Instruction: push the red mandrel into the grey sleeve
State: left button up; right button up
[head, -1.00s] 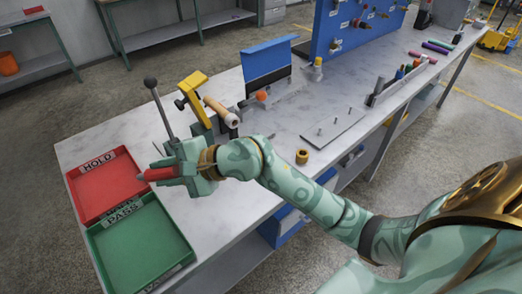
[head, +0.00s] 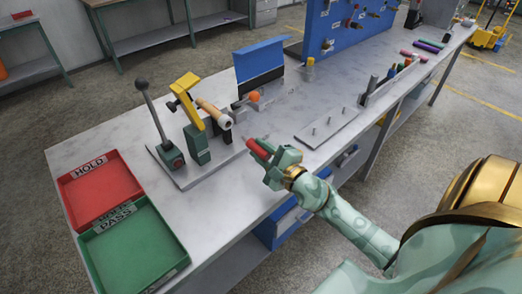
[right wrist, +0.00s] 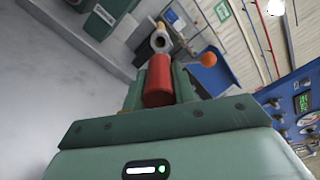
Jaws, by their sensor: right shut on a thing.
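The red mandrel (head: 257,148) is held in my right gripper (head: 267,158), its free end pointing up and left over the bench. In the right wrist view, the red mandrel (right wrist: 159,78) sits between the two green fingers. The grey sleeve (head: 225,122) appears to be the open-ended tube by the yellow clamp fixture, up and left of the mandrel. Its round open end (right wrist: 160,41) shows just beyond the mandrel's tip in the wrist view. Mandrel and sleeve are apart. My left gripper is not in view.
The fixture has a yellow clamp (head: 187,88) and a black-knobbed lever (head: 154,118). A red HOLD tray (head: 72,201) and a green tray (head: 164,218) lie left. An orange ball (head: 254,96) is behind the sleeve; a pegged plate (head: 338,122) lies right.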

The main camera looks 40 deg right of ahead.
aim_at(245, 136)
jog(key=shift+w+a+p, duration=0.1)
jog(key=shift+w+p, duration=0.2)
jog(key=shift+w, duration=2.5)
jog(key=shift+w+r, duration=0.1)
jog(key=shift+w, duration=0.4)
jog(key=shift+a+p, duration=0.1)
jog(key=shift+p, duration=0.3)
jog(key=shift+w, duration=0.9)
dwell(0.9)
dwell(0.3)
jog(key=shift+w, duration=0.65)
dwell(0.9)
